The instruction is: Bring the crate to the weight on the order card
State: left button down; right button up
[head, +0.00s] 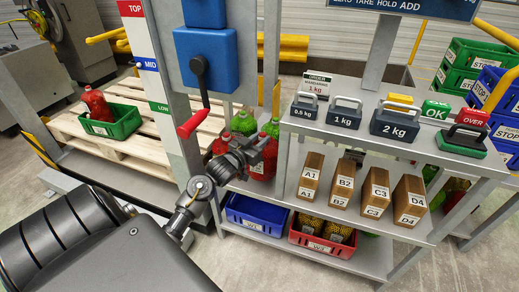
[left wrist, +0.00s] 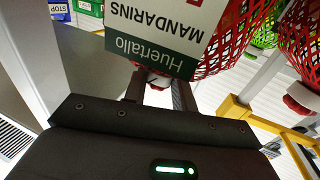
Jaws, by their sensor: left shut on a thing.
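The green crate (head: 122,124) stands on the pallet at the left with a filled red net bag (head: 97,104) in it. The order card (head: 315,84) stands at the back of the upper shelf and reads 1 kg. My left gripper (head: 240,157) is in front of red net bags (head: 265,160) beside the shelf. In the left wrist view its fingers (left wrist: 160,85) are shut on a red net bag (left wrist: 228,40), near a white and green mandarins label (left wrist: 165,30). The exact grip is partly hidden by the label. My right gripper is not in view.
Weights of 0.5 kg (head: 304,107), 1 kg (head: 342,114) and 2 kg (head: 395,121) stand on the upper shelf. OK (head: 436,110) and OVER (head: 472,117) blocks are to their right. A blue post box with a red-handled lever (head: 190,124) is close to my left arm.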

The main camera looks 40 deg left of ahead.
pick_arm(q)
notch_tip(320, 180, down, 4)
jog(key=shift+r+b, duration=0.2)
jog(key=shift+b, duration=0.15)
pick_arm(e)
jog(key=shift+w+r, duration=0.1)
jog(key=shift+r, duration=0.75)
pick_arm(q)
jog(key=c, duration=1.1)
grip_release()
jog(key=shift+f, duration=0.15)
